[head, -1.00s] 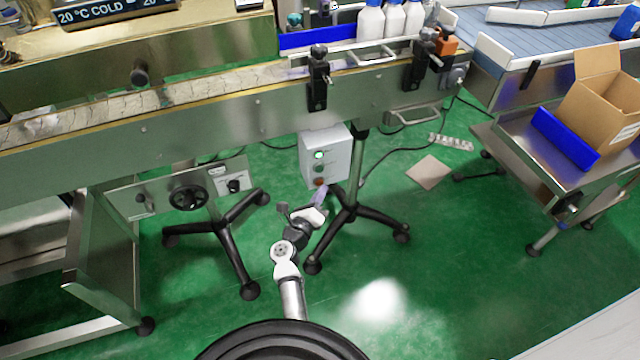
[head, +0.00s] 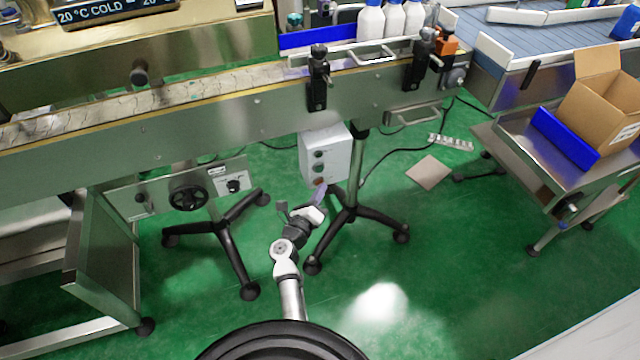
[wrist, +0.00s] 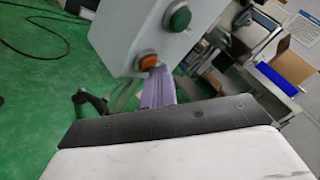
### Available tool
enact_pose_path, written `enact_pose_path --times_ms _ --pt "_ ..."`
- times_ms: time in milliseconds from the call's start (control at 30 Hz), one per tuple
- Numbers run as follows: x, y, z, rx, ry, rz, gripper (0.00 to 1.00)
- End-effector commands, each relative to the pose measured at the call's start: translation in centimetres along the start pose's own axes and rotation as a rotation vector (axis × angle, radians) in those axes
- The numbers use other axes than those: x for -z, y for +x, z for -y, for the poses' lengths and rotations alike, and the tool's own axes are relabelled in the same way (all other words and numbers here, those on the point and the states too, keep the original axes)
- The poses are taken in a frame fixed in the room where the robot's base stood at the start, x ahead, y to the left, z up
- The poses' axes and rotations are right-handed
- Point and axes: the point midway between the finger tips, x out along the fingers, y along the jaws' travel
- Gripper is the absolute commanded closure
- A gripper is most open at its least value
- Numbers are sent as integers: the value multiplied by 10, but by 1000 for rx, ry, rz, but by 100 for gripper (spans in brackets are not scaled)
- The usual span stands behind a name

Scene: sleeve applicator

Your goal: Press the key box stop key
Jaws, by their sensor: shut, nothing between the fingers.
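The key box (head: 338,152) is a pale grey box hanging under the conveyor. Its front has a dark green key (head: 318,167) above an orange-red key (head: 320,182), which I take as the stop key. In the wrist view the orange key (wrist: 148,60) sits below and left of the green key (wrist: 179,17). My gripper (head: 322,192) is shut and empty. In the wrist view its purple-grey fingers (wrist: 158,88) end at the lower right edge of the orange key and appear to touch it. The key's depth is hard to judge.
The conveyor (head: 220,115) runs above the box. A black-footed stand (head: 350,215) is just right of my gripper, and another stand (head: 225,240) is to the left. A cable (head: 400,151) trails to the right. Green floor is open in front.

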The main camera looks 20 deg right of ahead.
Motion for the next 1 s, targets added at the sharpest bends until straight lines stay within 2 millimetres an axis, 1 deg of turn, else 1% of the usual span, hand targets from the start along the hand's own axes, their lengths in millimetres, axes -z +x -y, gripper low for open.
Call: enact_pose_path --times_ms 300,667,1000 --pt "7 -10 8 0 0 0 100" --pt "8 -12 9 0 -1 0 100" --pt "25 -36 26 -1 -3 0 100"
